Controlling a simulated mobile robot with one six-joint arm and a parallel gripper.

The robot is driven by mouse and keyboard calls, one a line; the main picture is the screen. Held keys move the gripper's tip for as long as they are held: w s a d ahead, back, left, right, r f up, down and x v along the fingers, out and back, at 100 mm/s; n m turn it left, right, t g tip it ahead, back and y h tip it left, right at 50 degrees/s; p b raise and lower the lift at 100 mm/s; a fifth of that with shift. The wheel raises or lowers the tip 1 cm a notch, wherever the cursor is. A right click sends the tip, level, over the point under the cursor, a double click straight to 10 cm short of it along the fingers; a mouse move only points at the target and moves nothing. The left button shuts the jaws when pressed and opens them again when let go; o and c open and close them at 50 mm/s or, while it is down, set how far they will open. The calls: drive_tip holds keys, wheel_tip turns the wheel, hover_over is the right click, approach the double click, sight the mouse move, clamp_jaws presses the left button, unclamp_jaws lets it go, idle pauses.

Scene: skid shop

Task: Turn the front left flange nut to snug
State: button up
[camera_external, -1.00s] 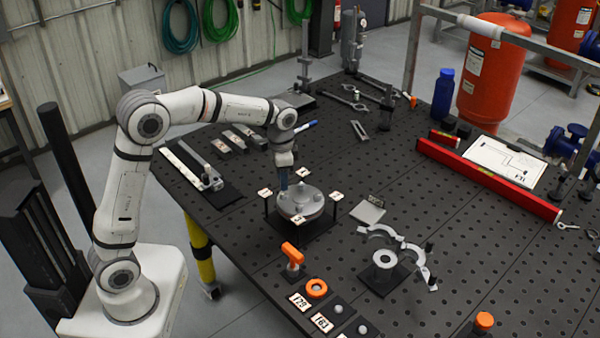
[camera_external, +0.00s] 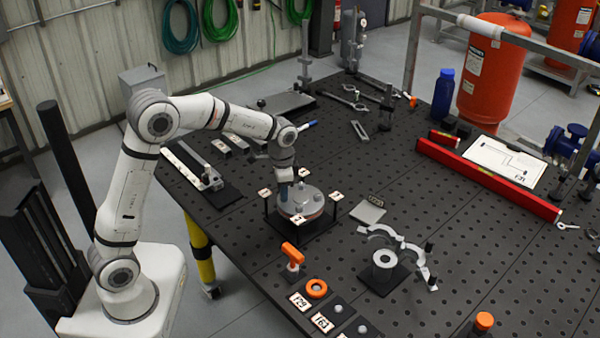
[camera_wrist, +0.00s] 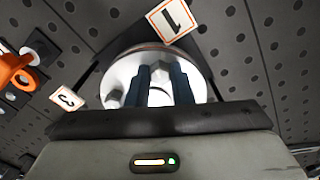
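The round grey flange (camera_external: 306,208) sits on a dark stand on the table, with numbered tags around it. My gripper (camera_external: 284,191) points down over the flange's left part in the external view. In the wrist view, my gripper's two blue fingers (camera_wrist: 162,78) stand apart over the flange (camera_wrist: 124,72), with a small grey piece between their tips. I cannot tell whether they touch it. A grey hex nut (camera_wrist: 115,98) shows on the flange, left of the fingers. The other nuts are hidden or too small to tell apart.
Tag 1 (camera_wrist: 172,18) and tag 3 (camera_wrist: 67,98) stand close around the flange. An orange-handled tool (camera_external: 292,254) and an orange ring (camera_external: 316,288) lie in front. A grey curved-arm fixture (camera_external: 412,247) stands to the right.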

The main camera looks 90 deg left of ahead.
clamp_jaws()
drive_tip(key=shift+m, duration=0.4)
drive_tip(key=shift+a+m+b, duration=0.1)
drive_tip(key=shift+m+b, duration=0.2)
drive_tip(key=shift+m, duration=2.3)
drive_tip(key=shift+r, duration=0.1)
drive_tip(key=o, duration=0.6)
unclamp_jaws()
drive_tip(key=shift+c, duration=0.2)
wheel_tip(320, 180, up, 8)
drive_tip(key=shift+f+b, duration=0.15)
drive_tip(key=shift+b, duration=0.2)
